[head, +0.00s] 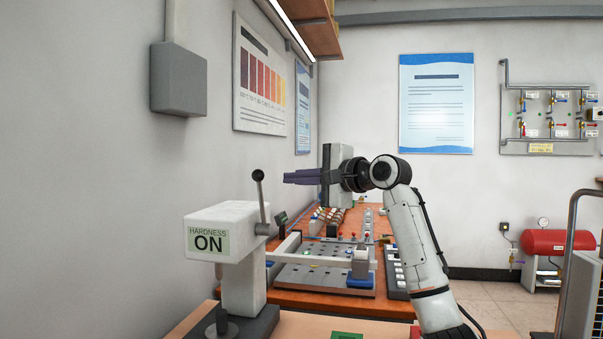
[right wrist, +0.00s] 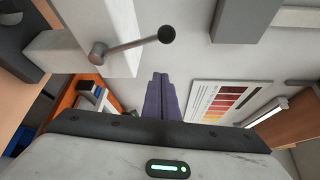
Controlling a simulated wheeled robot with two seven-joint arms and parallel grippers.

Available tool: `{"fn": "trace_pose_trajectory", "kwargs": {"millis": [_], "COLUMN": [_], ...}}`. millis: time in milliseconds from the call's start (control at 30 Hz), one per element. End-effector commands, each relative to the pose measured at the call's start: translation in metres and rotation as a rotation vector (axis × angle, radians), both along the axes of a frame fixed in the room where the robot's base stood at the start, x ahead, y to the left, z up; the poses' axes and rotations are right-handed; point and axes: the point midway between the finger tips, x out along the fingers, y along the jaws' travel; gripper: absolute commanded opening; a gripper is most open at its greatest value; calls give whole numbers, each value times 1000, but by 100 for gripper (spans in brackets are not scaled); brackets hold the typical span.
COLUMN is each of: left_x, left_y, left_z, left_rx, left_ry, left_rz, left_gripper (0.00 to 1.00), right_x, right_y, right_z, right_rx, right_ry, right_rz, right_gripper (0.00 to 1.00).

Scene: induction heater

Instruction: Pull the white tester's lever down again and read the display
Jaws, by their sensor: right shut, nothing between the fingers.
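The white hardness tester (head: 230,225) stands at the left on a dark base, and its display (head: 209,241) reads "HARDNESS ON". Its lever (head: 261,198) is a grey rod with a dark ball knob, pointing up from a pivot on the tester's right side. My right gripper (head: 288,178) is shut and empty, pointing left, to the right of the knob at about its height in the head view. In the right wrist view the closed purple fingers (right wrist: 160,80) show below the lever's knob (right wrist: 166,34), apart from it in the picture. My left gripper is out of view.
Behind the tester, an orange bench (head: 330,300) carries a perforated plate (head: 318,278), a grey clamp-like device and small parts. A grey wall box (head: 178,79) hangs at the upper left. A red tank (head: 556,243) stands at the far right.

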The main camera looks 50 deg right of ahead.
Motion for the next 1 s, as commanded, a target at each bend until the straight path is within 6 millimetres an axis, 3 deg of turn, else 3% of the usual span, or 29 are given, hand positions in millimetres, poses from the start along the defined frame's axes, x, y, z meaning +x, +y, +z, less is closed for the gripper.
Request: {"fn": "trace_pose_trajectory", "kwargs": {"millis": [233,533,1000], "left_x": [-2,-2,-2], "left_y": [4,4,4], "left_z": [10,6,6], "left_rx": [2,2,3], "left_ry": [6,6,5], "left_rz": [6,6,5], "left_gripper": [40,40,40], "right_x": [46,34,33], "right_y": [-1,31,37], "right_z": [-2,2,3], "right_rx": [2,-3,-2], "right_ry": [1,0,-1], "right_rz": [1,1,1], "right_gripper": [0,0,0]}}
